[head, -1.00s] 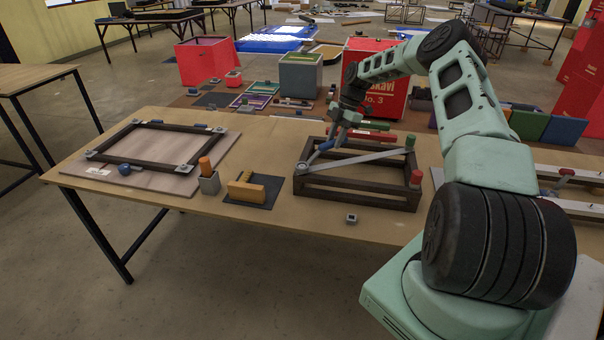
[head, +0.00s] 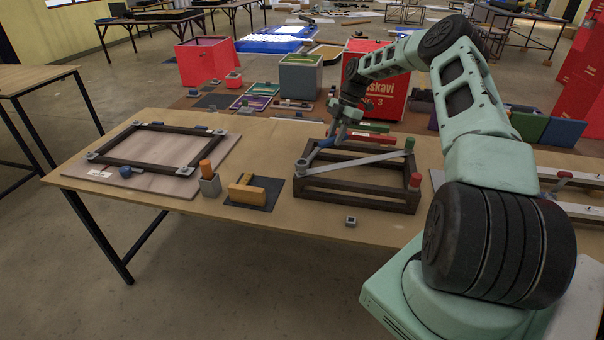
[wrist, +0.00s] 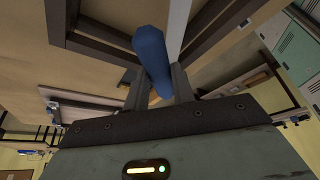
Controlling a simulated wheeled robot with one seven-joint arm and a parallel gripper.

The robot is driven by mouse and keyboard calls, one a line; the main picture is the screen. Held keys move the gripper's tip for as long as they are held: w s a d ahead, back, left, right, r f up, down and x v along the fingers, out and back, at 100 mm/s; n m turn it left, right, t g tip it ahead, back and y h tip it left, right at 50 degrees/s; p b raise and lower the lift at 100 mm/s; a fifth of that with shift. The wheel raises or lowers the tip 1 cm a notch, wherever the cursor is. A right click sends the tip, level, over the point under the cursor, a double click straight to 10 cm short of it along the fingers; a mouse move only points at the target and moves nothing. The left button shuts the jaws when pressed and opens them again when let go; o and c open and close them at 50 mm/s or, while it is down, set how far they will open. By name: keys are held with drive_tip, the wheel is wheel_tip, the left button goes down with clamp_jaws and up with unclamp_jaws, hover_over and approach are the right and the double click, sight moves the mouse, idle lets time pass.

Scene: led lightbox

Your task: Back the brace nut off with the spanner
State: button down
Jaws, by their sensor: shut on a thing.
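The spanner has a blue handle (head: 326,143) and a grey end that reaches down to the left corner of the dark wooden crate frame (head: 355,198). A pale flat brace (head: 355,162) slants across the top of that frame. The spanner's end meets the brace's left end; the nut there is too small and covered to make out. My gripper (head: 338,134) is shut on the blue handle above the frame's back left corner. In the wrist view the blue handle (wrist: 152,60) sits between my fingers, with the pale brace (wrist: 177,28) beyond.
A green knob (head: 409,144) and a red knob (head: 415,181) stand on the frame's right side. A small grey block (head: 351,221) lies in front. To the left are a cup (head: 210,187) with an orange handle, a wooden block (head: 254,190) and a board (head: 103,182).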

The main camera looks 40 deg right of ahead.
drive_tip(key=shift+r+p, duration=1.3)
drive_tip(key=shift+r, duration=1.25)
